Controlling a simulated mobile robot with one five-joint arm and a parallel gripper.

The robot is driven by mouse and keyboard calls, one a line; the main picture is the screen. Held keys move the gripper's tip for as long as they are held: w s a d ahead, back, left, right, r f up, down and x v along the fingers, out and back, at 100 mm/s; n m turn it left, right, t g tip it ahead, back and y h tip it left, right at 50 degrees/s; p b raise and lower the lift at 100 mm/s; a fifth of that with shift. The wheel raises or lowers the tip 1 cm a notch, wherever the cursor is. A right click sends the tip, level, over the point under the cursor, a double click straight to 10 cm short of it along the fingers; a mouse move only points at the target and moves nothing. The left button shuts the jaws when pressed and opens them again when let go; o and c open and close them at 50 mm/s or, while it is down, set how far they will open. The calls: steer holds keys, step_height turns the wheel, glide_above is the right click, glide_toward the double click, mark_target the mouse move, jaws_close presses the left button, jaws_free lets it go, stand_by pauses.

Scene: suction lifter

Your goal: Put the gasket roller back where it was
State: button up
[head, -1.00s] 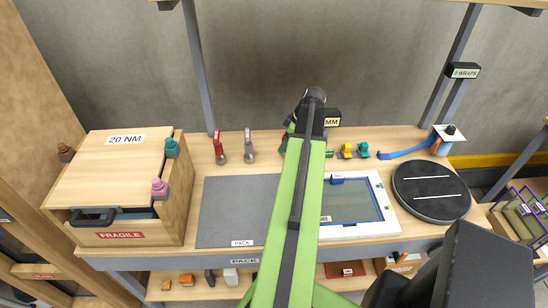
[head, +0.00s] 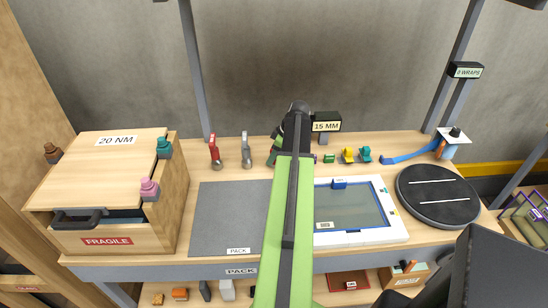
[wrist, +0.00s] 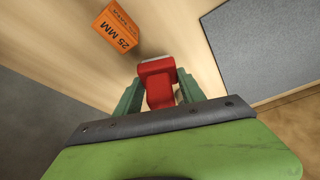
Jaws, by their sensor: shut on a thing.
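In the wrist view my gripper (wrist: 160,88) has its green fingers closed on either side of a red piece with a pale grey edge, which looks like the gasket roller (wrist: 157,72). Its lower part is hidden between the fingers. In the head view my gripper (head: 277,150) is at the back of the bench, mostly behind my own arm, and the held piece cannot be made out. A red-handled tool (head: 215,150) and a grey-handled tool (head: 246,150) stand to the left of it, apart from it.
An orange 25 MM block (wrist: 115,27) lies near the gripper. A grey PACK mat (head: 225,215) and a blue-framed panel (head: 350,235) lie in front. A wooden crate (head: 175,205) stands left, a black turntable (head: 437,195) right. A 15 MM sign (head: 326,122) stands close behind.

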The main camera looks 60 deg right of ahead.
steer(key=shift+f, duration=0.25)
steer(key=o, duration=1.4)
steer(key=shift+r, duration=0.1)
steer(key=p+v, duration=1.1)
steer(key=v, duration=0.1)
steer(key=shift+r, duration=0.15)
